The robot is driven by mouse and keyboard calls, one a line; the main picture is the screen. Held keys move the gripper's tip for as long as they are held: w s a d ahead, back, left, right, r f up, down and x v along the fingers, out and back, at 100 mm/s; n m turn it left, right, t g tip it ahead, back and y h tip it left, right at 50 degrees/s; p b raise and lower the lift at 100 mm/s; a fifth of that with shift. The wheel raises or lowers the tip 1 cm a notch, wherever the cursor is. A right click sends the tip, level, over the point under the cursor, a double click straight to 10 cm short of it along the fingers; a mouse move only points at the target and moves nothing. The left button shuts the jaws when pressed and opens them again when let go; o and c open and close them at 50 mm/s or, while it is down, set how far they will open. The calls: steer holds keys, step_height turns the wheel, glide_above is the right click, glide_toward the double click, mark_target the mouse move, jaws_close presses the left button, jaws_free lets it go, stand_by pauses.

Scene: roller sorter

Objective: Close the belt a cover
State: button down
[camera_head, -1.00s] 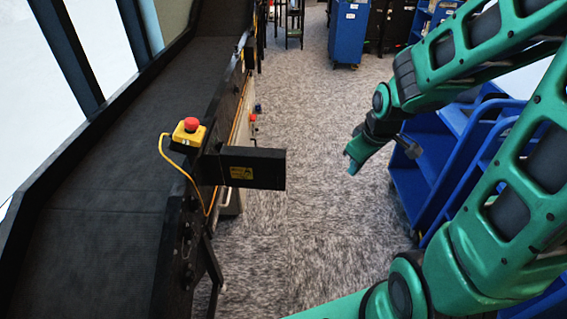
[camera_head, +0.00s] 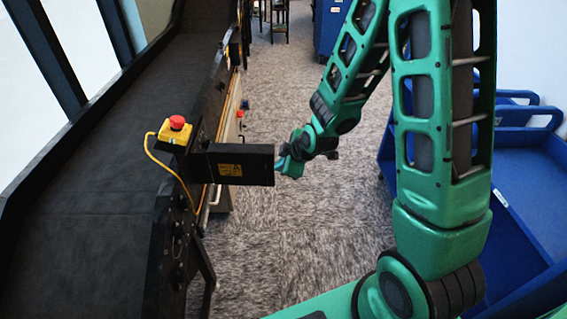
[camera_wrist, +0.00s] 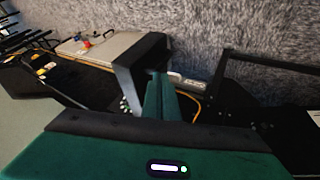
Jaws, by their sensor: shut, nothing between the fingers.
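The belt cover (camera_head: 240,165) is a black panel with a yellow label. In the head view it sticks out to the right from the side of the black conveyor (camera_head: 100,150), over the aisle, so it stands open. My gripper (camera_head: 285,166) is at the cover's outer end, shut and empty. In the wrist view the shut green fingers (camera_wrist: 162,95) are close beside the black cover (camera_wrist: 138,65). I cannot tell whether they touch it. The cover's far face is hidden in the head view.
A yellow box with a red emergency button (camera_head: 176,124) sits on the conveyor edge by the cover, with a yellow cable running down. Blue carts (camera_head: 520,190) stand on the right behind my arm. The grey carpet aisle (camera_head: 290,230) between is clear.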

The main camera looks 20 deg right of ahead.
mark_target(270, 165)
steer(key=shift+w+d+f, duration=0.1)
steer(key=shift+w+f, duration=0.65)
steer(key=shift+w, duration=0.4)
steer(key=shift+w+d+f, duration=0.1)
steer(key=shift+w+f, duration=0.65)
steer(key=shift+w, duration=0.45)
steer(key=shift+w+d+f, duration=0.1)
steer(key=shift+w+f, duration=0.65)
steer(key=shift+w, duration=0.4)
